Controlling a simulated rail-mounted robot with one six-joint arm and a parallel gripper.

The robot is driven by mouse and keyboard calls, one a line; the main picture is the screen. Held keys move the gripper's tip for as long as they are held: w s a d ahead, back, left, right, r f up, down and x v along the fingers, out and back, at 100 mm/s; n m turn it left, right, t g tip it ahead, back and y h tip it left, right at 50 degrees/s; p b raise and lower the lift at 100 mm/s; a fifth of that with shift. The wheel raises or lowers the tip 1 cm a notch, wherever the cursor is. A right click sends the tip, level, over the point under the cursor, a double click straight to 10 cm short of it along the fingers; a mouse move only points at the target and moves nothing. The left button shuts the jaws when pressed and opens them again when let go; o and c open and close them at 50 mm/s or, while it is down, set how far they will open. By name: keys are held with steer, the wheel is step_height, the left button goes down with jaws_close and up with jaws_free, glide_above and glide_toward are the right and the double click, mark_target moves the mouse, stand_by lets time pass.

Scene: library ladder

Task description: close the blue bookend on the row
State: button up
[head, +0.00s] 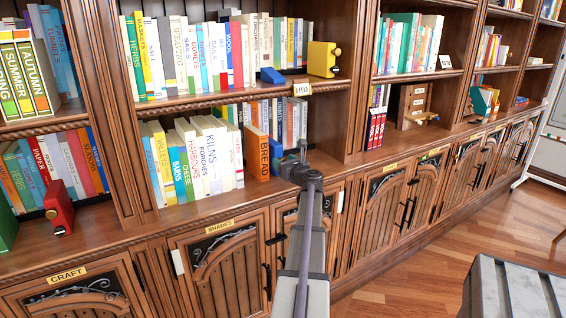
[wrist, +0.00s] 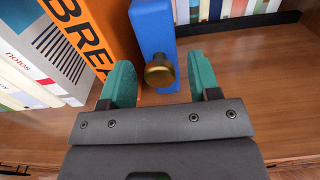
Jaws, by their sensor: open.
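The blue bookend (wrist: 153,32) stands upright on the shelf with a round brass knob (wrist: 160,72) facing me in the wrist view. In the head view the bookend (head: 275,150) is partly hidden behind my gripper (head: 298,163). In the wrist view my gripper (wrist: 162,80) is open, its teal fingers on either side of the knob and the bookend's front edge. Whether a finger touches the bookend, I cannot tell.
The row of books (head: 207,150) runs left from the BREAD book. More books (wrist: 225,8) stand behind, at the back of the shelf. Bare shelf board (wrist: 250,65) lies right of the bookend. A yellow bookend (head: 322,59) stands on the shelf above, and a red one (head: 58,208) at left.

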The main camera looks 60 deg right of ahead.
steer(key=v, duration=1)
steer(key=shift+c, duration=0.4)
